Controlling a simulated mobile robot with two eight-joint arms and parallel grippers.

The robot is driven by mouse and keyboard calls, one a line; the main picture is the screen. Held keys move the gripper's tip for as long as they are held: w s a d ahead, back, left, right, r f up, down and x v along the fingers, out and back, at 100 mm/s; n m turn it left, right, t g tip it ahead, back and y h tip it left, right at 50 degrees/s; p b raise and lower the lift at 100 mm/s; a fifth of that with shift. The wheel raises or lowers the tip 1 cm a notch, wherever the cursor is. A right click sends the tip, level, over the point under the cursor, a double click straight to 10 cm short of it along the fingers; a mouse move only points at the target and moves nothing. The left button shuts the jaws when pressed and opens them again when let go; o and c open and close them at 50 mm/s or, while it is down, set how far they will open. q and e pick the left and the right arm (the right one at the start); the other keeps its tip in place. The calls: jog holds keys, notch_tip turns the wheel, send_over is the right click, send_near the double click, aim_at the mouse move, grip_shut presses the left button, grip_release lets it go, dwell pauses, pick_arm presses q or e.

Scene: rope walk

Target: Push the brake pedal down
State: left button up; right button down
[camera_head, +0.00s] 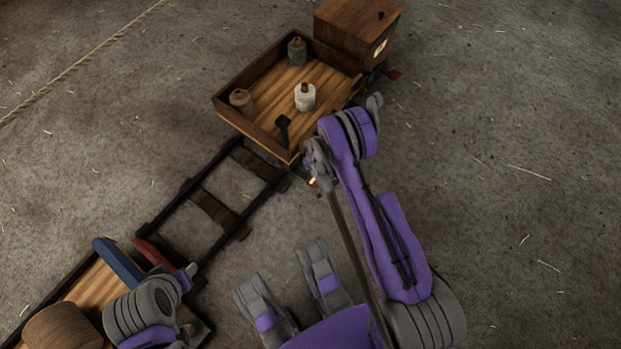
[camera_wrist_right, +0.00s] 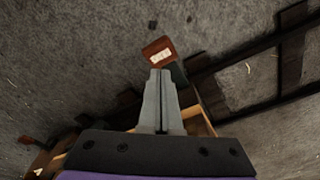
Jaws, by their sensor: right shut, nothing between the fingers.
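The brake pedal looks to be a red-brown pad with a pale marking (camera_wrist_right: 158,50), just beyond my right fingertips in the right wrist view. In the head view only a small red and pale bit of it (camera_head: 313,182) shows at the cart's near corner, beside my right gripper (camera_head: 316,165). My right gripper is shut and empty in the right wrist view (camera_wrist_right: 160,74), its tips close to the pad; contact cannot be told. My left gripper (camera_head: 188,274) is low at the left over the near tray, and its fingers are unclear.
The wooden cart (camera_head: 250,133) on the track (camera_head: 212,208) holds a grey, a brown and a white bobbin-like piece, with a wooden box (camera_head: 355,30) behind. A second tray (camera_head: 85,283) carries a blue bar and a brown spool. Another red piece (camera_head: 393,74) sticks out by the box. The floor at right is clear.

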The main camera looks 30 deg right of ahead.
aim_at(314, 182)
dwell(0.3)
jog(key=shift+w+f+b, duration=0.15)
jog(key=shift+f+b, duration=0.65)
jog(key=shift+f, duration=0.9)
jog(key=shift+w+f+b, duration=0.15)
jog(key=shift+f+b, duration=0.65)
jog(key=shift+f, duration=0.9)
jog(key=shift+f, duration=0.15)
notch_tip(314, 182, down, 4)
jog(key=shift+r, duration=0.25)
jog(key=shift+f, duration=0.25)
jog(key=shift+s, duration=0.15)
